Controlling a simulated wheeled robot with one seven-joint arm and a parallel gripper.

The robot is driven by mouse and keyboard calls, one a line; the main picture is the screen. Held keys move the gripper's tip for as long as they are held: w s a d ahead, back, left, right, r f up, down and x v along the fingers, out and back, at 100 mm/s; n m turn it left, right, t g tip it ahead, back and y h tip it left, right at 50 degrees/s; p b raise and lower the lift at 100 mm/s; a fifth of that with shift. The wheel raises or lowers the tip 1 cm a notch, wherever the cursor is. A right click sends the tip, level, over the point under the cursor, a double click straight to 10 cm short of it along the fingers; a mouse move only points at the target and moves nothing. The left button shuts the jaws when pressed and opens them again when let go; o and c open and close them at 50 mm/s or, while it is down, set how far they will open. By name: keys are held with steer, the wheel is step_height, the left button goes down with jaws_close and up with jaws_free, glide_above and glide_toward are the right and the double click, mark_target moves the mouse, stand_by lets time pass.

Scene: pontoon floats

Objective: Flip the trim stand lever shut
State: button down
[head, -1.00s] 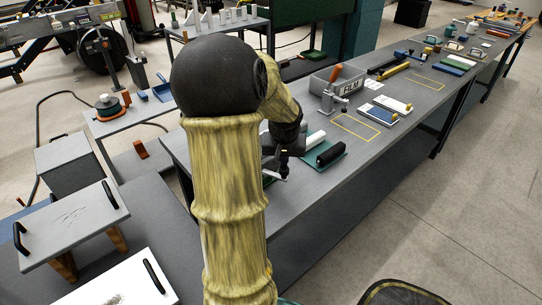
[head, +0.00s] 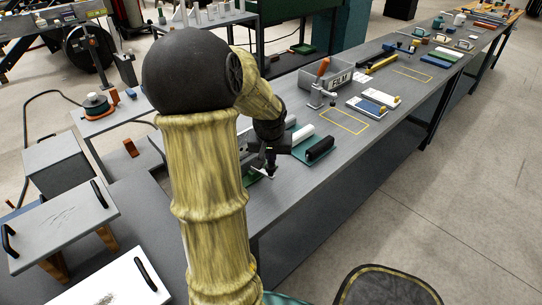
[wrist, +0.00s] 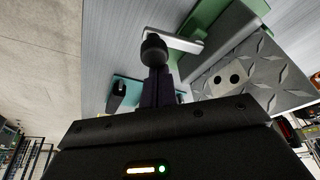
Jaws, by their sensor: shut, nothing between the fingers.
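The trim stand appears to be the grey diamond-plate block with a green part (wrist: 238,18) in the wrist view; its plate (wrist: 275,72) has two dark holes on a pale pad. A pale metal lever (wrist: 187,43) sticks out from the green part towards my gripper. My gripper (wrist: 154,50) is shut and empty, with its dark fingertips close beside the lever's end; I cannot tell whether they touch. In the head view my gripper (head: 269,174) points down low over the near bench end. My arm hides most of the stand there.
A teal tray with a black roller (head: 320,147) and a white roller (head: 302,134) lies right of my gripper. The bench front right of my gripper is clear.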

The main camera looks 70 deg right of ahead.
steer(key=shift+r, duration=0.1)
steer(key=w+p+v, duration=0.1)
steer(key=p+v, duration=0.7)
steer(key=v, duration=0.1)
steer(key=shift+s+a+r, duration=0.2)
steer(key=shift+s+r, duration=0.15)
steer(key=shift+s, duration=0.15)
